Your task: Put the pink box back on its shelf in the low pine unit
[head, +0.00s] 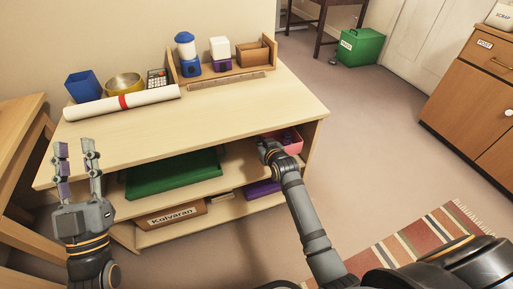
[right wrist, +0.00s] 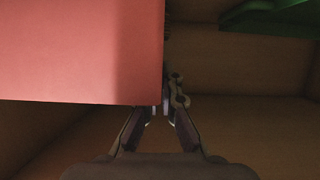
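The pink box (head: 296,147) is at the right end of the upper shelf space of the low pine unit (head: 130,136), under its top. Small dark purple things show inside it. My right gripper (head: 268,150) is at the box's left side. In the right wrist view, the pink box (right wrist: 80,50) fills the upper left, and my right gripper's fingers (right wrist: 161,108) close together at its side edge. One fingertip is hidden behind the box; the fingers appear shut on its wall. Whether the box rests on the shelf cannot be told.
A green tray (head: 172,172) lies left on the upper shelf. A "Kolvaran" box (head: 172,216) and a purple thing (head: 262,188) are below. The top holds a paper roll (head: 122,103), several containers and a wooden rack (head: 215,75).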

